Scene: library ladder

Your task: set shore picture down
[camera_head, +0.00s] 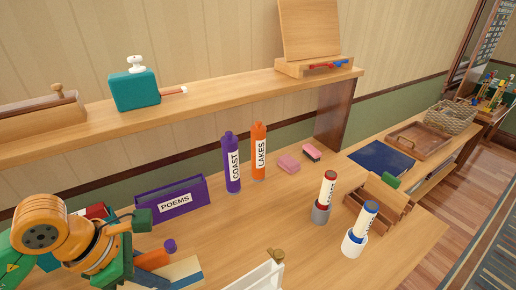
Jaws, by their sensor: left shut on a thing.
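My left gripper (140,240) is at the lower left, low over the desk, in front of the purple POEMS box. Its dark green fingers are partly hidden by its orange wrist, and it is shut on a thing. A flat tan and blue piece (185,273), apparently the shore picture, shows just beyond the fingers at the bottom edge. Its lower part is cut off, and the grip on it is largely hidden. I cannot tell whether it touches the desk. My right gripper is not in view.
The POEMS box (172,204), purple COAST bottle (231,165) and orange LAKES bottle (258,153) stand on the desk. Two labelled tubes stand in holders (320,212) (353,244) at right. A white piece (258,277) is at the front. The middle desk is clear. A shelf (215,95) runs above.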

